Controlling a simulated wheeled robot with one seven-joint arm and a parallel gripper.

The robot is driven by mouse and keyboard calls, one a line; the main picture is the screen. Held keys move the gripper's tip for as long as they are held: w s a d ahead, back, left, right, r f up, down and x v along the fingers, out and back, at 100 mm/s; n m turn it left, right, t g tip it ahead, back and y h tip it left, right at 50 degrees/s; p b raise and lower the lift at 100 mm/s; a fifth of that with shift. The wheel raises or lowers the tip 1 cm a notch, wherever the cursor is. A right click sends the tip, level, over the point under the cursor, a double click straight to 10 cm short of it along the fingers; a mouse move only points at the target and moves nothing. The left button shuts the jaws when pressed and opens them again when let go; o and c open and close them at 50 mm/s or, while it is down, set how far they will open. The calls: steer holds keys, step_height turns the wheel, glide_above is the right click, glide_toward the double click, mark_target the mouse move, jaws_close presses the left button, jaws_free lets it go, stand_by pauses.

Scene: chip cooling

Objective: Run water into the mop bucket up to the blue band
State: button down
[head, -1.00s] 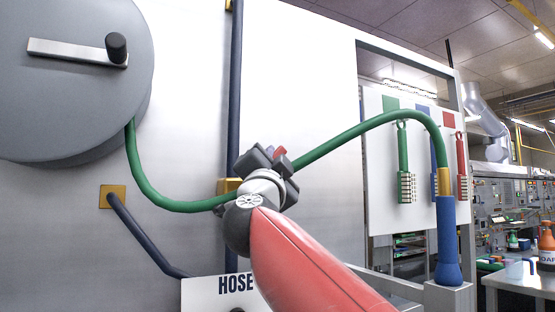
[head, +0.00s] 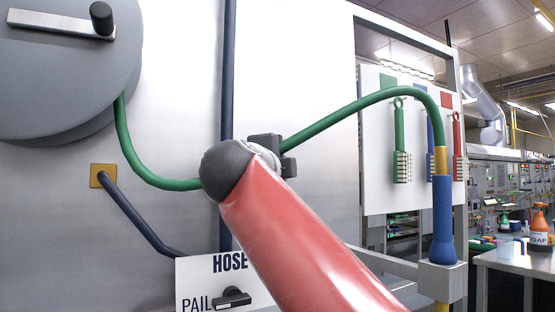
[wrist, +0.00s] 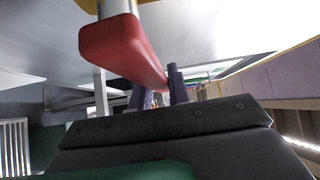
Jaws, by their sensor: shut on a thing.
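My gripper (head: 268,146) is in front of the white wall, by the dark vertical pipe (head: 228,70), largely hidden behind my own arm. In the wrist view its dark fingers (wrist: 157,91) are shut on a red lever (wrist: 118,45), which reaches away from a yellow fitting (wrist: 88,4). In the head view my arm hides the lever. A sign (head: 190,283) reading HOSE and PAIL carries a black selector handle (head: 232,299); I cannot tell which word it points at. The mop bucket, its blue band and any water are not in view.
A green hose (head: 345,117) runs from a grey reel (head: 60,70) behind my gripper to a blue nozzle (head: 444,215) on a bracket at right. Brushes (head: 400,145) hang on a white board. A bench (head: 520,262) with bottles stands at far right.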

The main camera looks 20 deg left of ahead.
steer(key=shift+f+m+g, duration=0.3)
steer(key=shift+f+m, duration=0.1)
steer(key=shift+f, duration=0.1)
steer(key=c, duration=1.3)
jaws_free()
steer(key=shift+s+d+b, duration=0.25)
steer(key=shift+s+b, duration=0.2)
steer(key=shift+s, duration=1.5)
steer(key=shift+s+d+b, duration=0.2)
steer(key=shift+s+b, duration=0.2)
steer(key=shift+s, duration=1.5)
